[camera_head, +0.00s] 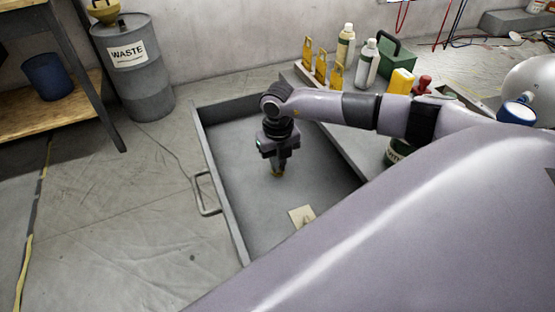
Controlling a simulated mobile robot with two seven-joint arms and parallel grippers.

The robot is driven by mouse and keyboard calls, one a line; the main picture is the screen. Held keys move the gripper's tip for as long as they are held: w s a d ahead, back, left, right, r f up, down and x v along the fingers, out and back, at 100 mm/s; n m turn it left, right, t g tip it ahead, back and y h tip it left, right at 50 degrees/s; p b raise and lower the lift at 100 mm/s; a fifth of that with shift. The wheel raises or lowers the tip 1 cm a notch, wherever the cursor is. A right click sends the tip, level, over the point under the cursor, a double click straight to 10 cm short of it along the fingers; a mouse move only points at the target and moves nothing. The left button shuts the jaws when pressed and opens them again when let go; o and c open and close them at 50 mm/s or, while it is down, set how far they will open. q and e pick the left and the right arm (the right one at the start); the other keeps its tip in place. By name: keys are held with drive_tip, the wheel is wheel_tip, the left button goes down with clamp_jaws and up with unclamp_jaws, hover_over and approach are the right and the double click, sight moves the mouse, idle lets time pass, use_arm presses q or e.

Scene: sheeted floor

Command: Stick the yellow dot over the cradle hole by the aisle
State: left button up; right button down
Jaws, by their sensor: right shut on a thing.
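My right gripper (278,172) points down over the grey tray with raised sides (226,206). Several amber upright pieces (321,66) stand in a row on a light strip on the bench at the back. I cannot make out a cradle hole. My left gripper is not in view.
The tray has a handle (205,193) on its left side. On the bench stand white bottles (367,64), a green case (398,60) and a yellow container (401,81). A grey waste drum (133,70) and a wooden shelf (50,108) are at left. Floor left of the tray is mostly clear.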

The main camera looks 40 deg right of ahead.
drive_tip(key=shift+r, duration=0.15)
drive_tip(key=shift+r+p, duration=0.5)
drive_tip(key=shift+p, duration=0.05)
drive_tip(key=shift+r+p, duration=1.4)
drive_tip(key=shift+r, duration=0.25)
drive_tip(key=shift+r, duration=0.1)
wheel_tip(320, 180, up, 4)
drive_tip(key=p, duration=0.3)
